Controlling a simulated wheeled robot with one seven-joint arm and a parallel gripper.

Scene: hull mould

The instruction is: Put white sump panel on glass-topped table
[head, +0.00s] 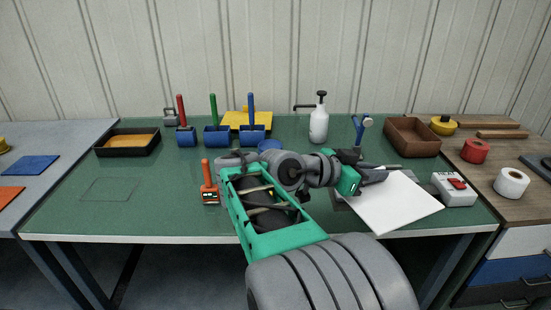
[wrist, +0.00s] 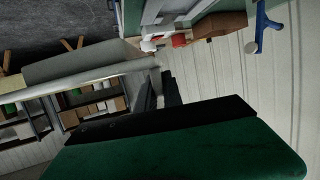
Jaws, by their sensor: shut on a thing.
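The white sump panel (head: 390,205) is a flat white square at the right of the green glass-topped table (head: 150,215), in the head view. My gripper (head: 375,172) is at the panel's far left edge, shut on it. In the wrist view, the panel (wrist: 90,76) shows nearly edge-on as a pale slab, reaching the dark fingers (wrist: 165,92). The head view does not clearly show whether the panel touches what is below it. The fingertips are partly hidden.
A grey flat piece (head: 345,204) shows beside the panel's left edge. A white box with a red switch (head: 454,189) stands close right. A brown tray (head: 412,137), a white pump bottle (head: 319,120) and blue bins (head: 217,136) line the back. A thin outlined square (head: 110,190) at left is clear.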

